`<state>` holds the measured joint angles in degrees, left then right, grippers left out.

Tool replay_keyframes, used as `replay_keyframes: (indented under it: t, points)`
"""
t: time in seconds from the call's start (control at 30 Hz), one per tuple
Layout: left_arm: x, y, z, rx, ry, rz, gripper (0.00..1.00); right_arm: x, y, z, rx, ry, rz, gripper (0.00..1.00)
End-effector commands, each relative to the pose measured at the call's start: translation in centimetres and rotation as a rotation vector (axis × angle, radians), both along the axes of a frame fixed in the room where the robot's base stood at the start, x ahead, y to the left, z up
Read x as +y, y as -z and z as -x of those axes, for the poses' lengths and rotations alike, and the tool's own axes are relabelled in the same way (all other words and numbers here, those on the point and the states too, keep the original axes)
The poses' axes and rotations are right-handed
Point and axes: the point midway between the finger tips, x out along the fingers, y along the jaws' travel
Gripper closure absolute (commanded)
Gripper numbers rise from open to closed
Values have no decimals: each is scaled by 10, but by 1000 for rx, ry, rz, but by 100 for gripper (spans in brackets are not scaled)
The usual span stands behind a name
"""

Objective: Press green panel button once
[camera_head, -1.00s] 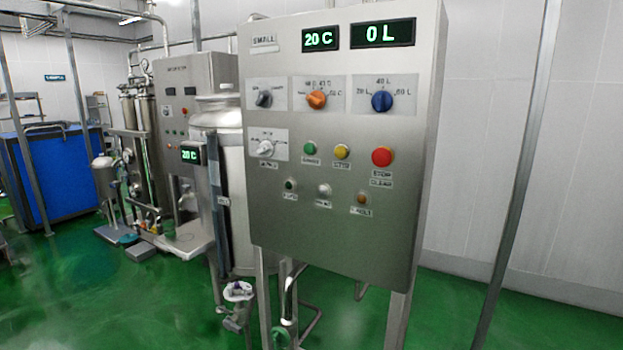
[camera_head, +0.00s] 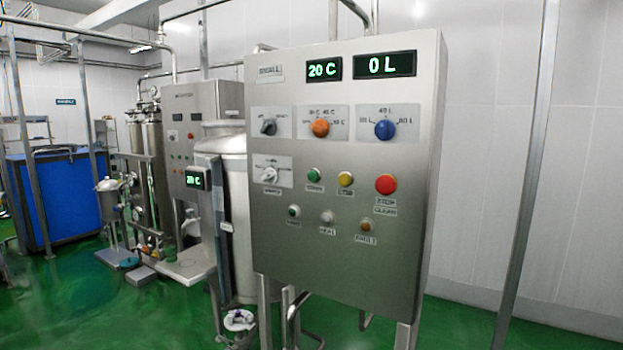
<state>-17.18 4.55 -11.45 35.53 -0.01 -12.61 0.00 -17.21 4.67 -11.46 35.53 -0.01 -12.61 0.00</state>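The steel control panel (camera_head: 340,255) stands upright on legs in front of me, a little right of centre. A green button (camera_head: 314,175) sits in its middle row, left of a yellow button (camera_head: 345,179) and a larger red button (camera_head: 386,184). A smaller dark green button (camera_head: 294,211) sits in the row below, beside a white one (camera_head: 327,217) and an orange-brown one (camera_head: 366,226). The displays read 20 C (camera_head: 324,68) and 0 L (camera_head: 385,65). Neither of my grippers shows in the head view.
A steel tank (camera_head: 233,240) stands just behind the panel's left side. Further left are another steel cabinet (camera_head: 205,100), filter columns and a blue bin (camera_head: 62,200). A thin steel post (camera_head: 530,170) rises to the right. Green floor (camera_head: 90,310) is open at the lower left.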

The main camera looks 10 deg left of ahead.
Motion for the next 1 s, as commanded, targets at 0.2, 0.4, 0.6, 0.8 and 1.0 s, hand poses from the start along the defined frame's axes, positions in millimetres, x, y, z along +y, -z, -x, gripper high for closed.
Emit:
replay_keyframes:
  t: [0.2, 0.4, 0.6, 0.8, 1.0]
  points:
    - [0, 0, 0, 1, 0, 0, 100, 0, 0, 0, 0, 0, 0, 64]
    - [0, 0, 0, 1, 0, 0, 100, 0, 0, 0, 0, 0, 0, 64]
    - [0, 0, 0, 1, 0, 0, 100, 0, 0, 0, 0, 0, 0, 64]
    - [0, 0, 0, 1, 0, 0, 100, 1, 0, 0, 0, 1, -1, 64]
    - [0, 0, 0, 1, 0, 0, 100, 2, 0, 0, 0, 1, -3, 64]
